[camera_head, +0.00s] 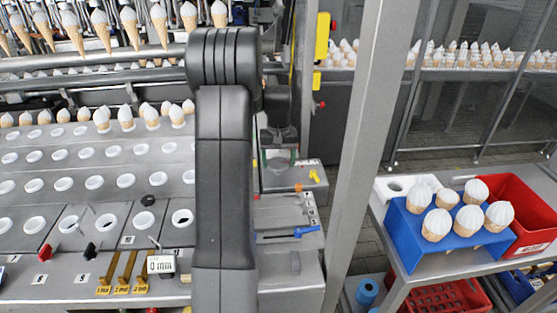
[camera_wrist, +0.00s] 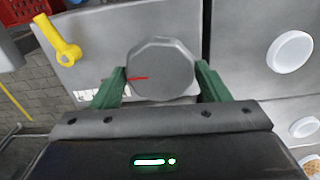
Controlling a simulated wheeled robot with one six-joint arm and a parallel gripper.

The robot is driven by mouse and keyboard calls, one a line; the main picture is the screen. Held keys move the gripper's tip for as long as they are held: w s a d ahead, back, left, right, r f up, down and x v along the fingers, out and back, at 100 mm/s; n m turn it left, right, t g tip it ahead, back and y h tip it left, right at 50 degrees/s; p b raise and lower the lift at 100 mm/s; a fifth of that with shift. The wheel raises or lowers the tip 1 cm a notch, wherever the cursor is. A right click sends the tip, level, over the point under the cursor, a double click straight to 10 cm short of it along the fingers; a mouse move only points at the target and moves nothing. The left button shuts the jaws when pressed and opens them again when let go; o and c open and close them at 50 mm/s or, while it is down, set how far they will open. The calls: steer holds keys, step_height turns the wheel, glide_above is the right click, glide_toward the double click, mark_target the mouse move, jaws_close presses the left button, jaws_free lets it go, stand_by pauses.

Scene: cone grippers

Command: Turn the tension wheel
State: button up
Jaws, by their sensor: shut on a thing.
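The tension wheel (camera_wrist: 162,68) is a grey many-sided knob with a red line on its left, in the wrist view. My gripper (camera_wrist: 160,85) has its two green fingers on either side of the wheel and is shut on it.
A yellow handle (camera_wrist: 58,42) stands left of the wheel. A blue lever (camera_head: 297,232) lies on the panel nearer the front. A grey post (camera_head: 364,130) rises to the right of my arm. A blue cone holder (camera_head: 405,225) and a red bin (camera_head: 524,205) stand on the right table.

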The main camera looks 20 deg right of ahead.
steer(key=n, duration=0.4)
steer(key=shift+n, duration=0.3)
steer(key=n, duration=0.4)
steer(key=shift+r+n, duration=0.1)
steer(key=shift+n, duration=0.2)
steer(key=n, duration=0.4)
steer(key=shift+n, duration=2.2)
steer(key=shift+w, duration=0.1)
steer(key=o, duration=1)
